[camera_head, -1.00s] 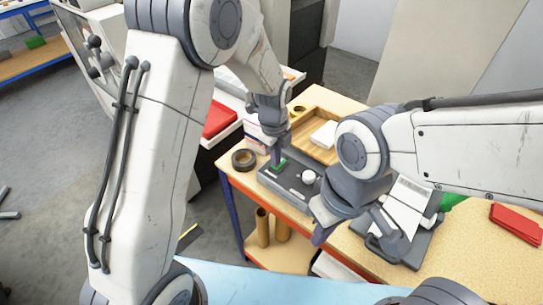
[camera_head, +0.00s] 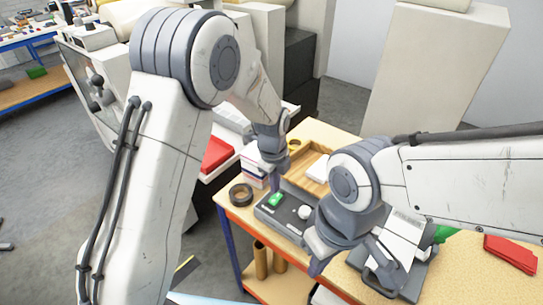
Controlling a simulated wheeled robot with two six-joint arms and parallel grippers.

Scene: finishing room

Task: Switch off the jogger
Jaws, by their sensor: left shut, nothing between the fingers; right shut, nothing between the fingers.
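A dark grey control box (camera_head: 268,214) sits near the left edge of the wooden table. It carries a green switch (camera_head: 276,200) and a white round knob (camera_head: 305,212). Whether the switch is on or off cannot be told. My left gripper (camera_head: 277,188) is shut and empty, pointing down just behind the switch, with a small gap seeming to show. My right gripper (camera_head: 317,266) is shut and empty in front of the box and hides its right end. A grey tray with white paper (camera_head: 403,237), perhaps the jogger's tray, lies to the right, partly behind my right arm.
A black tape roll (camera_head: 241,194) lies left of the box. A wooden tray (camera_head: 297,163) with a white block stands behind it. Red pieces (camera_head: 510,252) lie at the right. Brown tubes (camera_head: 260,260) stand on the shelf below. Bare table (camera_head: 470,280) shows at front right.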

